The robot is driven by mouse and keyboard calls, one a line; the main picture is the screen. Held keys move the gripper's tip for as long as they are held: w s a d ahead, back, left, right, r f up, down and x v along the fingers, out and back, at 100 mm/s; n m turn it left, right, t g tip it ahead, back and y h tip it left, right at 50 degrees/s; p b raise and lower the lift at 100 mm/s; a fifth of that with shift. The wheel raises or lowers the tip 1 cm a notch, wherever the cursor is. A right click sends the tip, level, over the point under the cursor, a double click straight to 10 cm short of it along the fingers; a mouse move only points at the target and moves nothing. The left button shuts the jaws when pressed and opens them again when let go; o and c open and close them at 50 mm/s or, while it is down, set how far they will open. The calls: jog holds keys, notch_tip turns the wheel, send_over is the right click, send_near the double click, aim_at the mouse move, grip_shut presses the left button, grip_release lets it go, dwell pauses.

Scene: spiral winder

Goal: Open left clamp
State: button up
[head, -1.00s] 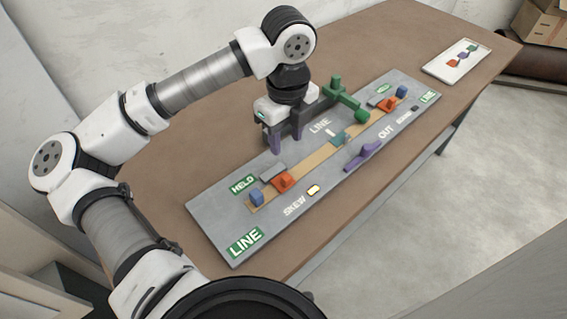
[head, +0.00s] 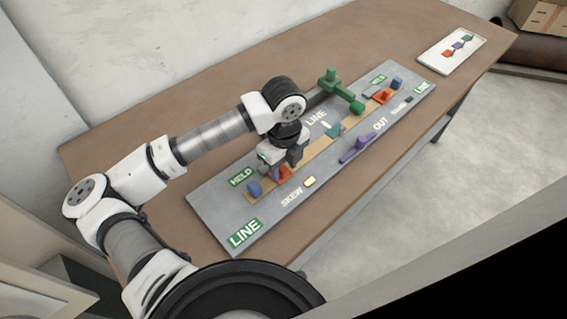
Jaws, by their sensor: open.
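The left clamp, an orange block (head: 285,174), sits near the left end of the tan strip (head: 318,150) on the grey board. A blue block (head: 254,188) stands beside it at the strip's end, close to a green HELD sign (head: 242,177). My gripper (head: 284,166) is open and points down at the orange block. Its fingers hide part of the block and the board behind it. I cannot tell whether the fingers touch the block.
The grey board (head: 215,210) also bears a green arm (head: 335,88), a purple lever (head: 357,151), a teal piece (head: 335,130) and a right orange clamp (head: 382,96) with a blue block (head: 397,83). A white tray (head: 430,67) is at far right.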

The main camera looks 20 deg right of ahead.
grip_shut()
jog(key=shift+w, duration=0.1)
jog(key=g, duration=0.1)
jog(key=w+g+b, duration=0.1)
jog(key=g+h+b, duration=0.1)
jog(key=shift+w+a+r, duration=0.3)
jog(key=shift+a+r, duration=0.05)
jog(key=g, duration=0.1)
jog(key=w+g+h, duration=0.1)
jog(key=g, duration=0.1)
jog(key=shift+w+a+r, duration=0.15)
jog(key=shift+a+r, duration=0.05)
jog(key=g, duration=0.1)
jog(key=w+g+h+b, duration=0.1)
jog(key=g, duration=0.1)
jog(key=shift+w+a, duration=0.25)
jog(key=shift+w+a+f+g+h, duration=0.15)
jog(key=shift+w+g+h, duration=0.15)
jog(key=shift+g, duration=0.35)
jog(key=shift+w+a+f+g+h, duration=0.1)
jog(key=shift+w+g+h, duration=0.2)
jog(key=shift+g, duration=0.35)
